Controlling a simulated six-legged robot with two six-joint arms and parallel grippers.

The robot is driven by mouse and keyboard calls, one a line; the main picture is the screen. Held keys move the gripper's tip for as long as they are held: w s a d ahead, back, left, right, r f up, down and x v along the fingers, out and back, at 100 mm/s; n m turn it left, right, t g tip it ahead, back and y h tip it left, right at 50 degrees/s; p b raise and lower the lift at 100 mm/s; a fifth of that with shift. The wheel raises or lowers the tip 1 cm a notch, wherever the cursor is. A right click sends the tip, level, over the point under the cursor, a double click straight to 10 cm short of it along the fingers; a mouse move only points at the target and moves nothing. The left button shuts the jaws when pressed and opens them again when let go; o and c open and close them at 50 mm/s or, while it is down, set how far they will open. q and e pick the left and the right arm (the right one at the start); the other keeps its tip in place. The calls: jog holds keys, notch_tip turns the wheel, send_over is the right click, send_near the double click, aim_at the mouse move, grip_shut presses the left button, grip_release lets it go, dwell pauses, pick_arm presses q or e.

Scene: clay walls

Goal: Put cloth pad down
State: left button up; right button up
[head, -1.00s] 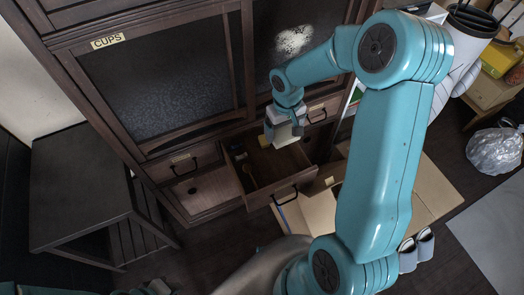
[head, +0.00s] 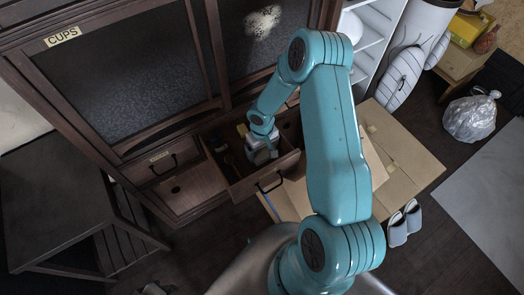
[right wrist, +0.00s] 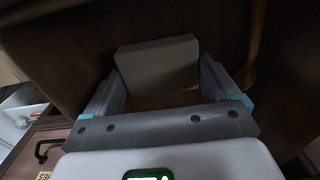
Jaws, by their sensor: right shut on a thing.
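My right gripper (head: 263,154) is down inside the open drawer (head: 282,172) of the dark wooden cabinet. It is shut on the cloth pad (right wrist: 158,64), a flat grey-beige block between the two fingers in the right wrist view. Dark wood shows around the pad there. In the head view the gripper mostly hides the pad, and I cannot tell whether it touches the drawer floor. My left gripper is not in view.
A small yellow thing (head: 242,130) lies in the drawer, left of the gripper. Open cardboard (head: 400,160) lies right of the drawer, with slippers (head: 404,223) nearby. A dark side table (head: 55,205) stands at left. The cabinet door is labelled CUPS (head: 62,36).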

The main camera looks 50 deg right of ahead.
jog(key=shift+f, duration=0.75)
jog(key=shift+r, duration=0.1)
jog(key=o, duration=0.7)
jog(key=shift+c, duration=0.2)
